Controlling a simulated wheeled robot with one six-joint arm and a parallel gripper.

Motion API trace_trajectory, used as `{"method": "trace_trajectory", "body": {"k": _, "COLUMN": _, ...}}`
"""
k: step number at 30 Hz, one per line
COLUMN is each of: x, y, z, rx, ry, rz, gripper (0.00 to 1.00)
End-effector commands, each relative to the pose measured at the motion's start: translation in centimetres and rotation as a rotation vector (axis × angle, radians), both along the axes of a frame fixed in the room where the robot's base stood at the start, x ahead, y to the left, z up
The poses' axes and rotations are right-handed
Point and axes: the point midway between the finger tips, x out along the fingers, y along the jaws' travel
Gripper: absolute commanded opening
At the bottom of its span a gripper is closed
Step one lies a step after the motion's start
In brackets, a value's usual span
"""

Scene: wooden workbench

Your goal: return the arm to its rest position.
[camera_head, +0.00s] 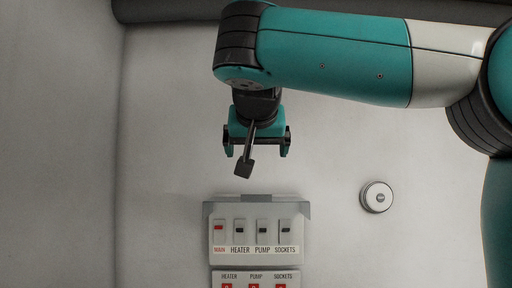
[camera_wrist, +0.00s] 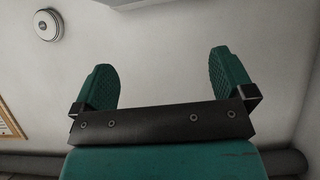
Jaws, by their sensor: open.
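My gripper (camera_head: 257,149) hangs at the end of my teal arm in the head view, above a grey switch panel (camera_head: 216,262) on the pale wall. Its two teal fingers stand wide apart in the wrist view (camera_wrist: 160,85), with nothing between them but pale wall behind. The gripper is open and empty, and a gap shows between it and the panel's top edge in the head view. My arm is bent and reaches in from the right.
The panel has a row of switches marked main, heater, pump and sockets; main (camera_head: 219,229) is red. A second labelled row is cut off below. A round white knob-like fitting (camera_head: 377,197) is on the wall at right. The wall to the left is bare.

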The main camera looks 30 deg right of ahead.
Motion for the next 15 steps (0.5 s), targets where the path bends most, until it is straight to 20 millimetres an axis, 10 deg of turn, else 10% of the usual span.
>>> {"method": "trace_trajectory", "body": {"k": 15, "x": 0.4, "y": 0.3, "z": -1.2, "rx": -0.015, "ry": 0.018, "rz": 0.037, "gripper": 1.00}}
